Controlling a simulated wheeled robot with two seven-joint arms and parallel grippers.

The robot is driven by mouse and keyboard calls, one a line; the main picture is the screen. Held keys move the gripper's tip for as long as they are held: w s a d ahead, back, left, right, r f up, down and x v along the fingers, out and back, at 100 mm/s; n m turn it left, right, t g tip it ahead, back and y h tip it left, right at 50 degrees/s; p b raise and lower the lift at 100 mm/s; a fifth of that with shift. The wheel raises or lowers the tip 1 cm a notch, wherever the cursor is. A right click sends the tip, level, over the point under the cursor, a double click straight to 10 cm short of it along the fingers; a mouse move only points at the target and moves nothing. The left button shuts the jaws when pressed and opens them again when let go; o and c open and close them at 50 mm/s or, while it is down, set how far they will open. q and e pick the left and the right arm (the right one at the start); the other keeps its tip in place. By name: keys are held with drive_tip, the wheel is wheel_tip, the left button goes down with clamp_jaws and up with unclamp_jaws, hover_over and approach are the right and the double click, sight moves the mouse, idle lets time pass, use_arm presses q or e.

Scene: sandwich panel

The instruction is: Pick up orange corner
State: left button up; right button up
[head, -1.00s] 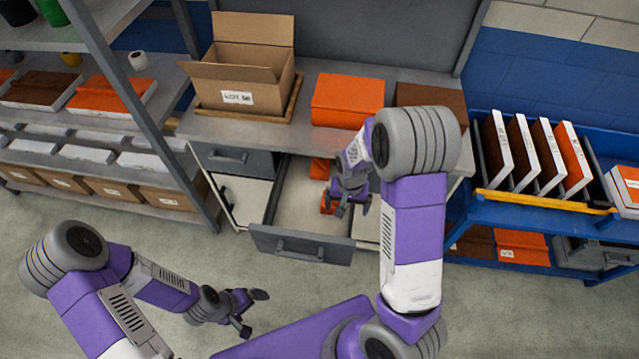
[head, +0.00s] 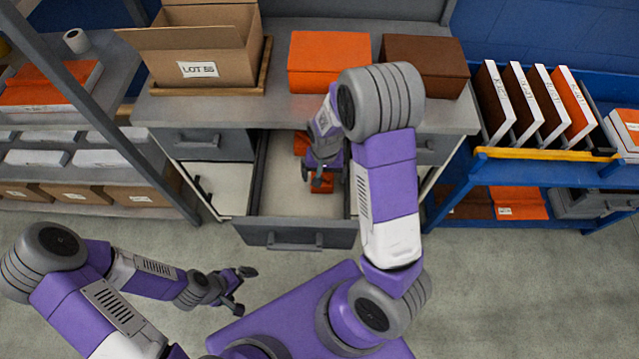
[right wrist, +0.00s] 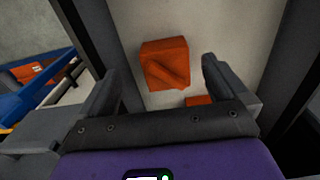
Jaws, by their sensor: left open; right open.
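Two orange pieces lie in the open drawer (head: 297,237). One (head: 301,143) is toward the drawer's back; the other (head: 322,184) is partly hidden by my right gripper (head: 318,176). My right gripper is open and empty above the drawer. In the right wrist view, a larger orange piece (right wrist: 165,62) with a raised slanting part lies ahead between the fingers, apart from them. A smaller orange piece (right wrist: 199,101) shows just above the gripper's body, mostly hidden. I cannot tell which piece is the orange corner. My left gripper (head: 241,290) is open and empty, left of the drawer front over the floor.
The drawer's side walls stand close around my right gripper. On the worktop are a cardboard box (head: 205,50), an orange box (head: 328,60) and a brown box (head: 424,65). A blue cart (head: 540,173) with upright panels stands right, a grey shelf left.

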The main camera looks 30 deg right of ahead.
drive_tip(key=f+b, duration=0.1)
drive_tip(key=f, duration=0.2)
drive_tip(key=f+b, duration=0.1)
drive_tip(key=f, duration=0.3)
drive_tip(key=shift+w+a+f, duration=0.15)
drive_tip(key=shift+w, duration=0.05)
drive_tip(key=shift+c, duration=0.2)
drive_tip(key=c, duration=0.9)
